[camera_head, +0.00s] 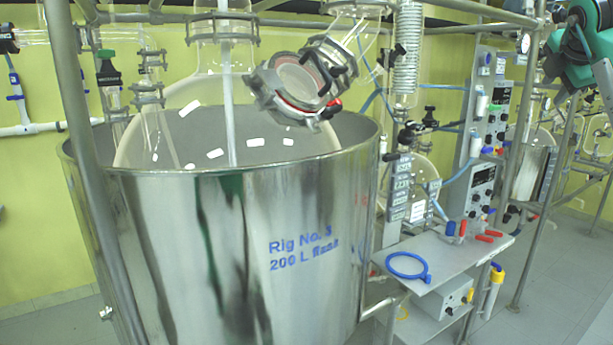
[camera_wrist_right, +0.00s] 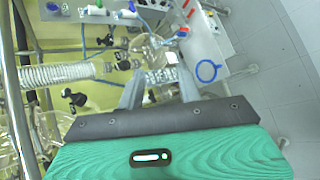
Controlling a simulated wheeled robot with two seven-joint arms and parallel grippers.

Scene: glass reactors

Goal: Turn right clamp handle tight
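A round metal clamp ring (camera_head: 262,92) holds a tilted glass port with a metal lid (camera_head: 298,82) above the big steel vessel. A dark handle-like part (camera_head: 343,68) sits at the ring's right side. A small red part (camera_head: 332,106) shows at its lower right. I cannot tell how tight the handle is. My right gripper (camera_head: 556,70) is at the upper right, well apart from the clamp. In the right wrist view its two grey fingers (camera_wrist_right: 160,88) are spread with nothing held between them. The clamp is not clearly seen there. My left gripper is out of view.
The steel vessel (camera_head: 225,260) fills the middle. A metal frame post (camera_head: 85,150) stands at left. A glass coil (camera_head: 407,50) and control boxes (camera_head: 490,115) stand between the clamp and my right gripper. A shelf (camera_head: 460,262) holds a blue ring (camera_head: 408,266).

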